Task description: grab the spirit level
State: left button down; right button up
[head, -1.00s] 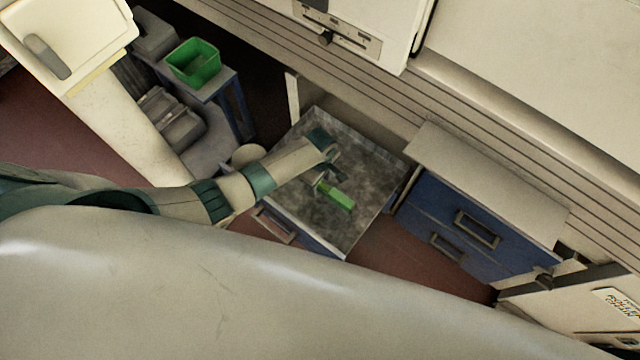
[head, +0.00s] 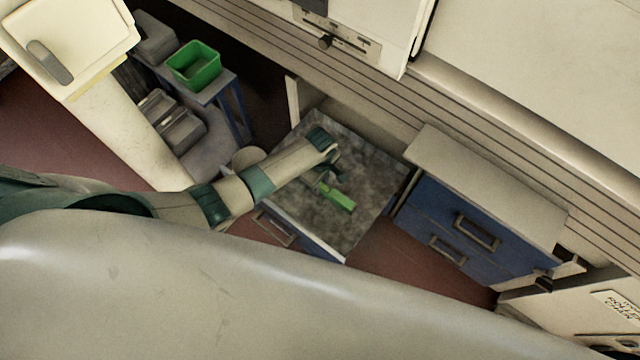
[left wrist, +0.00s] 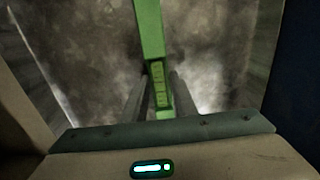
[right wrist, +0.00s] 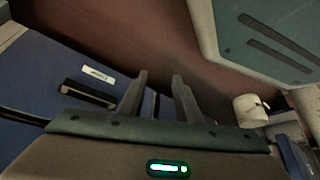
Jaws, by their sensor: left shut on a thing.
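In the left wrist view the level (left wrist: 149,35) runs up from between the two fingers (left wrist: 160,100), with pale yellow-green markings on the held part. Whether it touches the drawer bottom is hard to tell. My right gripper (right wrist: 158,85) shows only in the right wrist view, with its fingers apart and nothing between them.
A blue cabinet (head: 440,221) with handles stands right of the drawer. A green bin (head: 194,65) sits on a bench at the upper left. In the right wrist view, a white mug (right wrist: 251,108) stands at the right.

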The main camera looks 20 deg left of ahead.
pick_arm(q)
notch_tip(320, 180, up, 3)
jog(key=shift+w+f, duration=0.1)
jog(key=s+d+r, duration=0.1)
jog(key=d+r, duration=0.1)
jog(key=d, duration=0.1)
jog(key=s+d+r, duration=0.1)
jog(key=d+r, duration=0.1)
jog(key=d, duration=0.2)
jog(key=s+d+r, duration=0.1)
jog(key=d+r, duration=0.1)
jog(key=d, duration=0.1)
jog(key=shift+s+d+r+p, duration=0.15)
jog(key=shift+s+d+p, duration=0.1)
jog(key=shift+d+p, duration=0.05)
jog(key=shift+s+d+r, duration=0.1)
jog(key=shift+d+r, duration=0.1)
jog(key=shift+d, duration=0.05)
jog(key=shift+r, duration=0.1)
